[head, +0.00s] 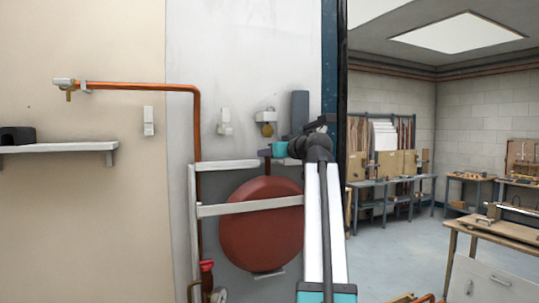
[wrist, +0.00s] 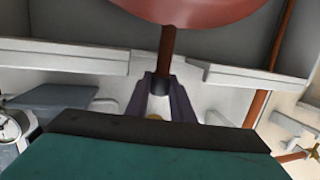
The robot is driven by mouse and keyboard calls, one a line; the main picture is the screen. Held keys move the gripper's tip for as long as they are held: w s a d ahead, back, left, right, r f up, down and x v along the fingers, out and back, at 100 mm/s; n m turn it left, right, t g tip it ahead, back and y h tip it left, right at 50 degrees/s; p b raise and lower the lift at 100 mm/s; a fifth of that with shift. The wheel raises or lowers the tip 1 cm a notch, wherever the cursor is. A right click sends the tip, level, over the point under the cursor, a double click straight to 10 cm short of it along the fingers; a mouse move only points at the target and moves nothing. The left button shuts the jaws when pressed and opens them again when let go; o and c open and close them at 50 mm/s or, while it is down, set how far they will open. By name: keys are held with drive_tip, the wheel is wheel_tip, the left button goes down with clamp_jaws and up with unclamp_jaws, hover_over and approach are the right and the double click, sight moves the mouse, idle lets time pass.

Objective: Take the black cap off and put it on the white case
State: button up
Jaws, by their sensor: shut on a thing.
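The black cap (wrist: 160,85) is at the end of a short copper pipe (wrist: 167,48) that comes from the red tank (wrist: 195,8) in the wrist view. My gripper (wrist: 160,80) has its two dark purple fingers on either side of the cap and is shut on it. The cap still meets the pipe end in this view. In the head view my gripper (head: 266,153) is just above the red tank (head: 262,225), and the cap is too small to make out there. I cannot tell which white box is the white case; one white box (head: 149,120) is on the left wall.
A white frame (head: 250,208) crosses in front of the tank. White fittings (head: 224,122) and a valve with a brass part (head: 266,122) are on the wall behind my gripper. A copper pipe (head: 196,130) runs down at left. A shelf (head: 60,148) holds a black object.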

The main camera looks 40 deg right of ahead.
drive_tip(key=shift+r, duration=0.1)
drive_tip(key=shift+r+b, duration=0.6)
drive_tip(key=shift+r, duration=0.7)
drive_tip(key=s+d+r+b, duration=0.2)
drive_tip(key=s+d+b, duration=0.1)
drive_tip(key=s, duration=1.2)
drive_tip(key=shift+s+d, duration=0.3)
drive_tip(key=shift+d, duration=0.05)
drive_tip(key=shift+r, duration=0.1)
